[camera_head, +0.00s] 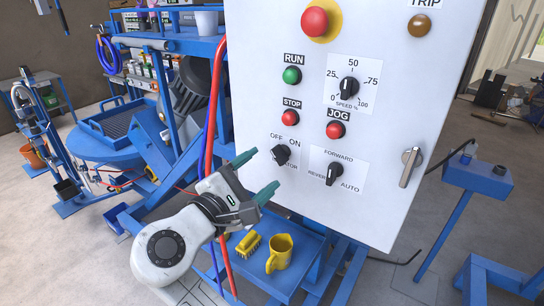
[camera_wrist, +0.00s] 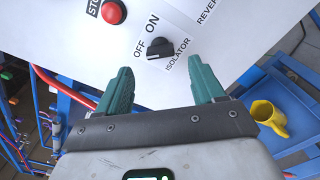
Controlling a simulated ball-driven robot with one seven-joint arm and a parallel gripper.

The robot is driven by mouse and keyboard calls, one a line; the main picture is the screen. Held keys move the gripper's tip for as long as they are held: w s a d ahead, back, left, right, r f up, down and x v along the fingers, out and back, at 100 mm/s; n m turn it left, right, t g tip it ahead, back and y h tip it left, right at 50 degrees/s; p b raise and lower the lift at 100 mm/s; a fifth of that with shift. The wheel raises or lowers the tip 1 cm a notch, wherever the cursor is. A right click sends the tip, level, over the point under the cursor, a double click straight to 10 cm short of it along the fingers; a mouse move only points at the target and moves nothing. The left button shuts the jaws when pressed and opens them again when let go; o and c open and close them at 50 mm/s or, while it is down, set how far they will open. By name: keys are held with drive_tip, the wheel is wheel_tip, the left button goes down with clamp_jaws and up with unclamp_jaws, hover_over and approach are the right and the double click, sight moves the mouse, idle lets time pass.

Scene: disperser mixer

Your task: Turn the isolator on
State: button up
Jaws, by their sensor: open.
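The isolator knob (camera_head: 281,155) is a black rotary switch on the white control panel (camera_head: 390,225), with OFF printed at its upper left and ON at its upper right. In the wrist view the knob (camera_wrist: 158,47) lies ahead of the fingertips, roughly centred between them. Its pale mark seems to lie on the OFF side, though it is small. My gripper (camera_head: 259,173) has green fingers spread apart and empty, just left of and below the knob in the head view. The gripper (camera_wrist: 163,82) appears short of the knob, not touching it.
The reverse/auto selector (camera_head: 335,174), red stop button (camera_head: 290,118) and jog button (camera_head: 335,130) sit close by. A red hose (camera_head: 213,105) runs along the panel's left edge. Below are a yellow mug (camera_head: 279,254) and brush (camera_head: 248,244) on a blue tray.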

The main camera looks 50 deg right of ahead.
sight(276, 159)
drive_tip(key=shift+w+d+p, duration=0.1)
drive_tip(key=shift+d+p, duration=0.3)
drive_tip(key=shift+d, duration=2.4)
drive_tip(key=shift+c, duration=0.2)
drive_tip(key=c, duration=1)
